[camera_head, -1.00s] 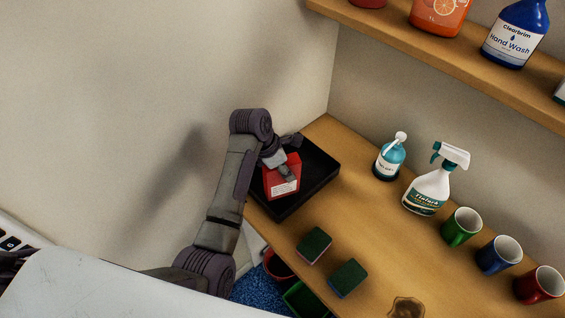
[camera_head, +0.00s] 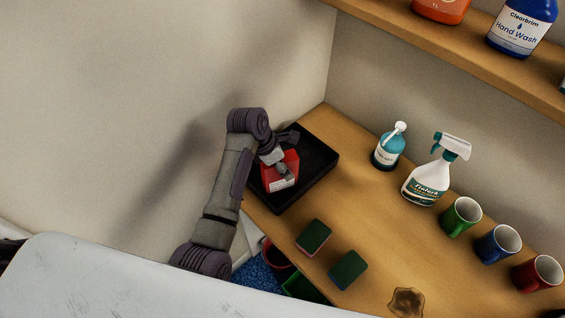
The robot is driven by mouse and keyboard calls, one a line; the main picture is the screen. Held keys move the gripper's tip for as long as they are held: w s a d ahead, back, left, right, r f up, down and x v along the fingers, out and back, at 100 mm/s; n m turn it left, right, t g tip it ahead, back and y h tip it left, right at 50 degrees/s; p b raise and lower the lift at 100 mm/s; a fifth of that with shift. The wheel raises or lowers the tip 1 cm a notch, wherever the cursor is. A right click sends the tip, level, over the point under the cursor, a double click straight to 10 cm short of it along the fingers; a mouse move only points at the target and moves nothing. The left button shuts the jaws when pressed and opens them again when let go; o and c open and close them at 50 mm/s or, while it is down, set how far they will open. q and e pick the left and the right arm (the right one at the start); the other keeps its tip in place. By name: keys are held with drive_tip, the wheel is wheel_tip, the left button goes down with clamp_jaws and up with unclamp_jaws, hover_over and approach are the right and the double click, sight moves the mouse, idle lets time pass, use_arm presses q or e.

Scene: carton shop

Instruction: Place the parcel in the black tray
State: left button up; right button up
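The red parcel (camera_head: 272,182), a small box with a white label, is in the black tray (camera_head: 314,176), at its left part. The tray lies at the far left corner of the wooden counter. My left gripper (camera_head: 291,155) is over the parcel with its fingers spread. One finger shows in front of the parcel's upper part and the other beyond its far side, with a dark gap beside it. The parcel's underside is hidden. My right gripper is not in view.
A teal pump bottle (camera_head: 387,151) and a white spray bottle (camera_head: 428,182) stand right of the tray. Green, blue and red mugs (camera_head: 498,246) line the right side. A shelf (camera_head: 470,55) overhangs the back.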

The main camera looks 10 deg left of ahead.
use_arm(q)
drive_tip(key=b+v, duration=0.2)
drive_tip(key=v, duration=0.7)
drive_tip(key=shift+r, duration=0.2)
drive_tip(key=p+v, duration=0.1)
drive_tip(key=v, duration=0.1)
drive_tip(key=shift+s+r+p, duration=0.1)
drive_tip(key=shift+r+p, duration=0.2)
drive_tip(key=shift+r, duration=0.05)
drive_tip(key=shift+s+a+r, duration=0.1)
drive_tip(key=shift+a+r, duration=0.1)
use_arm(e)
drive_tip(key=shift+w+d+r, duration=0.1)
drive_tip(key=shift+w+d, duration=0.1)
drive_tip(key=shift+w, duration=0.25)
use_arm(q)
drive_tip(key=shift+f, duration=0.1)
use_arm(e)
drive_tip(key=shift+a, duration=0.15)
